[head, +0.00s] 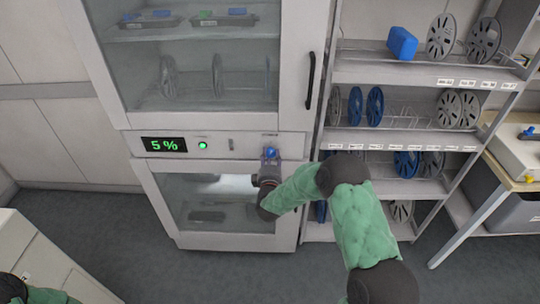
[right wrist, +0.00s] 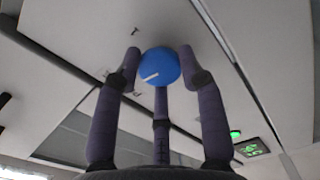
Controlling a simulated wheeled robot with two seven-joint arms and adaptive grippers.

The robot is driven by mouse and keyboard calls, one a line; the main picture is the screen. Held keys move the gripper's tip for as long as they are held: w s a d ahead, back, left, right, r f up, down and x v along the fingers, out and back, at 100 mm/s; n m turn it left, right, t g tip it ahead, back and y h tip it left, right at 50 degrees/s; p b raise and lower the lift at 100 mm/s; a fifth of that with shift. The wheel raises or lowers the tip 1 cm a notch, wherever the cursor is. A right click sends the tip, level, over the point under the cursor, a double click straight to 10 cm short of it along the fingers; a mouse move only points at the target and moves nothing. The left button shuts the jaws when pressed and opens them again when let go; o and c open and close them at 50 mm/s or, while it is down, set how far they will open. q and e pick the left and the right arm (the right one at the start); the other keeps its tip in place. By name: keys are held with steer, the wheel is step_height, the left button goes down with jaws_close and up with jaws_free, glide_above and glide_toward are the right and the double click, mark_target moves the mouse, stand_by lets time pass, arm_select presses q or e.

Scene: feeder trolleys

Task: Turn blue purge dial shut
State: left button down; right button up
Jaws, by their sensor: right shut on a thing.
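The blue purge dial (head: 270,153) sits on the panel between the upper and lower doors of the dry cabinet (head: 225,145), at the panel's right end. In the right wrist view the dial (right wrist: 160,66) is a round blue knob with a white line on its face. The line points to the lower left in that view. My right gripper (head: 270,160) is at the panel with its fingers around the dial. In the right wrist view its fingers (right wrist: 160,62) are shut on the dial's rim. My left gripper is not in view; only a bit of my left arm shows at bottom left.
The panel has a green display (head: 164,144) reading 5 % and a lit green button (head: 202,146). A black door handle (head: 310,80) stands out above right. A shelf rack (head: 420,75) with reels is right of the cabinet. A white cabinet (head: 45,270) is at lower left.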

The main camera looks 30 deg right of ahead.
steer(key=shift+s+f+n, duration=0.15)
steer(key=shift+f+n, duration=0.15)
steer(key=shift+n, duration=0.7)
steer(key=shift+p, duration=0.3)
steer(key=o, duration=1.1)
steer(key=shift+d, duration=0.15)
steer(key=shift+o, duration=0.2)
steer(key=shift+r, duration=0.15)
steer(key=v, duration=1.2)
